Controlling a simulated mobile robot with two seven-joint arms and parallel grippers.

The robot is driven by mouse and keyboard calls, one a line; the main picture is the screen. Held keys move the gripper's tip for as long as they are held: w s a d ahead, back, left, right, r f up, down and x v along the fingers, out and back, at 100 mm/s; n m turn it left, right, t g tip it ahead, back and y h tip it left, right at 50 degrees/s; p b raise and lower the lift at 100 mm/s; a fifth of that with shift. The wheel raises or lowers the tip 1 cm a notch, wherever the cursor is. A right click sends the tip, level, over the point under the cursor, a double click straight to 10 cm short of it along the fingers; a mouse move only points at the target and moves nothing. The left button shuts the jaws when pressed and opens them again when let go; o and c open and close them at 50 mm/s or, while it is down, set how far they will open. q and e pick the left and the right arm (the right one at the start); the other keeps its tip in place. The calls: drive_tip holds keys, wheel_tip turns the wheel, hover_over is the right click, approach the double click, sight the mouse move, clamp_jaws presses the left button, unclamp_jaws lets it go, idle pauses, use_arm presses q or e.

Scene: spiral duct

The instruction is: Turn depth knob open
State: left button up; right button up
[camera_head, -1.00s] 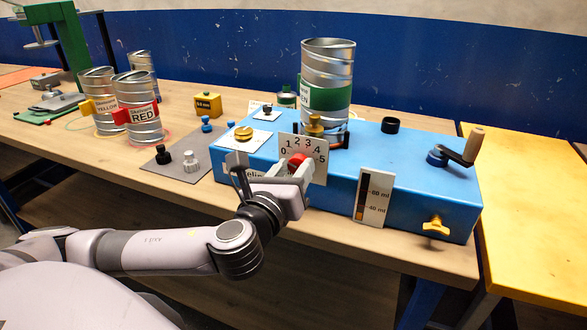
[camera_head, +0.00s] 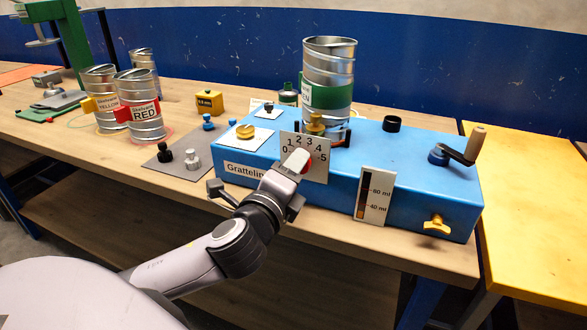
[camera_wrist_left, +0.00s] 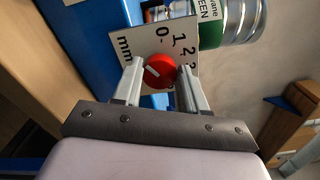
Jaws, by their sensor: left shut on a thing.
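The depth knob is red with a white pointer line. It sits on a white dial plate (camera_head: 318,160) marked 0 to 5 on the front of the blue machine (camera_head: 345,185). In the left wrist view the knob (camera_wrist_left: 159,71) lies between the two fingers of my left gripper (camera_wrist_left: 160,80), and the dial plate (camera_wrist_left: 150,40) shows "mm". My left gripper (camera_head: 298,160) is shut on the knob in the head view and hides most of it. The pointer's exact reading is hard to tell. My right gripper is not in view.
A silver duct with a green label (camera_head: 328,80) stands on the machine. A crank (camera_head: 462,150) and a yellow knob (camera_head: 436,225) are at its right. A gauge (camera_head: 373,196) is right of the dial. Ducts labelled RED (camera_head: 142,110) and YELLOW (camera_head: 101,90) stand at left.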

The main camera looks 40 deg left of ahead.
use_arm(q)
drive_tip(key=n, duration=0.5)
drive_tip(key=n+p, duration=0.1)
drive_tip(key=n, duration=0.5)
drive_tip(key=shift+f+n, duration=0.2)
drive_tip(key=shift+n, duration=0.1)
idle(0.4)
drive_tip(key=o, duration=1.1)
drive_tip(key=shift+c, duration=0.2)
drive_tip(key=v, duration=0.7)
drive_tip(key=shift+s, duration=0.15)
